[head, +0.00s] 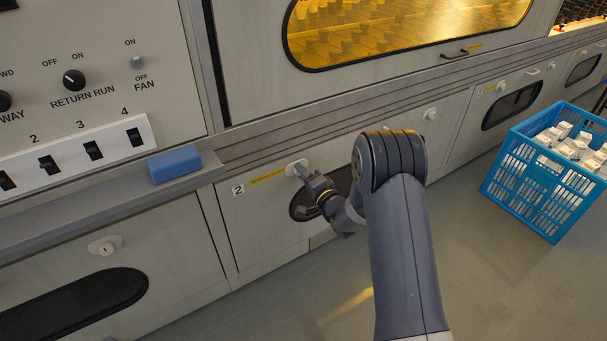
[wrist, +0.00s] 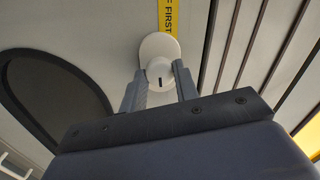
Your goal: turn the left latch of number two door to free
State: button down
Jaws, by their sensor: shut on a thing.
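The number two door (head: 250,215) is a pale panel with a "2" label, a yellow strip and a dark oval window partly hidden by my arm. Its left latch (head: 296,167) is a round white knob at the upper left of the door. My gripper (head: 302,173) reaches up to this latch. In the wrist view my gripper (wrist: 160,88) has one finger on each side of the white latch (wrist: 160,47) and is shut on it. A short dark mark shows on the latch's face. The right latch (head: 430,114) of the door shows beyond my arm.
A blue crate (head: 520,190) of small white boxes stands on the floor at the right. A blue block (head: 174,164) lies on the ledge below the switch panel (head: 80,150). The floor (head: 480,280) in front is clear.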

jog(key=shift+m, duration=0.3)
dwell(0.4)
jog(key=c, duration=1.1)
grip_release()
jog(key=p+v, duration=0.2)
jog(key=v, duration=0.8)
jog(key=shift+s+d+p, duration=0.25)
jog(key=shift+s+p, duration=0.05)
jog(key=shift+s, duration=0.05)
